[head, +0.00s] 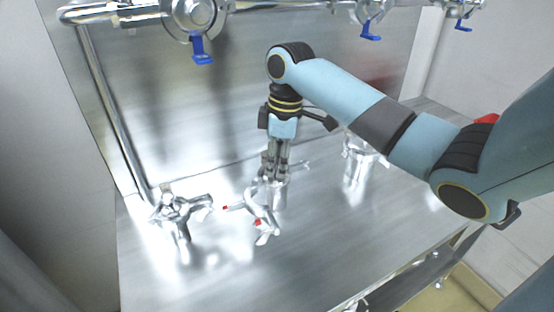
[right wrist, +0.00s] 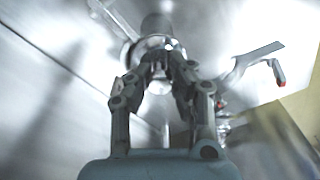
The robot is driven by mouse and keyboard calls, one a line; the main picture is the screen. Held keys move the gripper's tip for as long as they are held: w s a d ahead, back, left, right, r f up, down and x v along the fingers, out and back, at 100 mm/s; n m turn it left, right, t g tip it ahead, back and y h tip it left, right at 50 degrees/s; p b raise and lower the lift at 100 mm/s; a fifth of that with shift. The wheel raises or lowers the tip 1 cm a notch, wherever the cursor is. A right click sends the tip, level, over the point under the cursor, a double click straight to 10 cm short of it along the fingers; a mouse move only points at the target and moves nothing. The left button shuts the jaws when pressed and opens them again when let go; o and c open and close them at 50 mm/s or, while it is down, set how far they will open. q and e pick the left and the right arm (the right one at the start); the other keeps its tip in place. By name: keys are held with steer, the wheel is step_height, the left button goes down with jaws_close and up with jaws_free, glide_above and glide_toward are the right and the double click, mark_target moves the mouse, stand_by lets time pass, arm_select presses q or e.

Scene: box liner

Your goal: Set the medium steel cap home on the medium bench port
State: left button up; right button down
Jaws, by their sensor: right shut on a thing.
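My right gripper (head: 274,160) points straight down over the middle bench port, fingers close together. It is shut on the steel cap, which is mostly hidden by the fingers in the head view. In the right wrist view the fingertips (right wrist: 164,62) close on a small shiny part, with a round steel rim (right wrist: 150,45) just beyond. The middle port (head: 277,200) is a shiny upright stub with clamp arms with red tips (head: 258,222) beside it. Whether the cap touches the port or sits level on it I cannot tell. My left gripper is out of view.
Another steel port with spread clamp arms (head: 178,212) stands at the left, and one (head: 358,165) at the right behind my arm. A steel pipe with blue-handled valves (head: 202,48) runs along the back wall. The bench front (head: 330,260) is clear.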

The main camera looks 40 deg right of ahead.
steer(key=c, duration=1.1)
jaws_free()
steer(key=shift+f, duration=0.1)
steer(key=shift+c, duration=0.2)
steer(key=r, duration=0.7)
steer(key=shift+s+d+r, duration=0.2)
steer(key=shift+d+r, duration=0.05)
steer(key=shift+d, duration=0.1)
steer(key=shift+f, duration=0.1)
